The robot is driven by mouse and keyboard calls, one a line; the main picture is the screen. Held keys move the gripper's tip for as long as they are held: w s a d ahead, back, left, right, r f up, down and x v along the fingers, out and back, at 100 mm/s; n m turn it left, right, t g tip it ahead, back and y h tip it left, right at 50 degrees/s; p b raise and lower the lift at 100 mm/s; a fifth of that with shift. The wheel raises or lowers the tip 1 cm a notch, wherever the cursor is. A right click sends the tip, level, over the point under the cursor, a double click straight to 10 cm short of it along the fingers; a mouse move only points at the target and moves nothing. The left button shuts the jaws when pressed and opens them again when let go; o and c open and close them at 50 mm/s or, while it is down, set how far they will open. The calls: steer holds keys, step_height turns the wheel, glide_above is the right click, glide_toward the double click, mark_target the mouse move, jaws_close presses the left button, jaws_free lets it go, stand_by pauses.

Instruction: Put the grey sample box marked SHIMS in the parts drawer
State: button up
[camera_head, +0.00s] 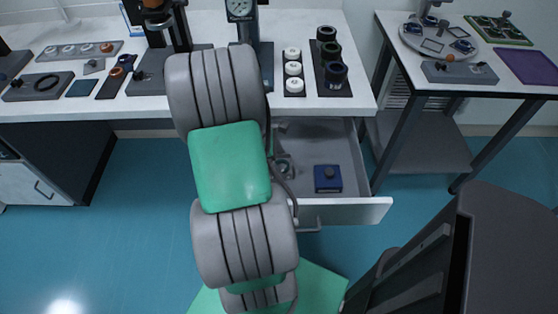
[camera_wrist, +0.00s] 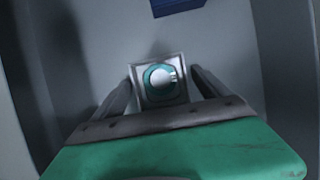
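A small grey square box with a teal ring and a pale round knob on top (camera_wrist: 176,101) sits in the wrist view, inside the open drawer (camera_head: 348,211). No marking is readable on it, so I cannot confirm SHIMS. My gripper (camera_wrist: 162,74) is over it, with one finger on each side. A narrow gap shows at the right finger; the left finger is very close to the box or touching it. The fingers look open around it. In the head view my arm hides most of this spot.
A blue box with a dark knob (camera_head: 327,179) lies in the drawer to the right; its edge shows in the wrist view (camera_wrist: 178,6). Drawer walls are close by. The white bench (camera_head: 225,22) above holds several parts. A second table (camera_head: 515,88) stands at the right.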

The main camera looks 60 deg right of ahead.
steer(key=shift+o, duration=0.5)
steer(key=shift+w+r, duration=0.15)
steer(key=shift+r, duration=0.25)
steer(key=p+v, duration=0.2)
steer(key=v, duration=0.9)
steer(key=w+a+r+t, duration=0.2)
steer(key=w+a, duration=0.3)
steer(key=w, duration=0.1)
steer(key=w+a+r+m+t+y, duration=0.1)
steer(key=w+a+m+t, duration=0.1)
steer(key=a, duration=1.2)
steer(key=w+a+r+m+t+y, duration=0.1)
steer(key=w+a+r+m+t, duration=0.1)
steer(key=a, duration=1.3)
steer(key=shift+a+m, duration=0.15)
steer(key=shift+m, duration=0.45)
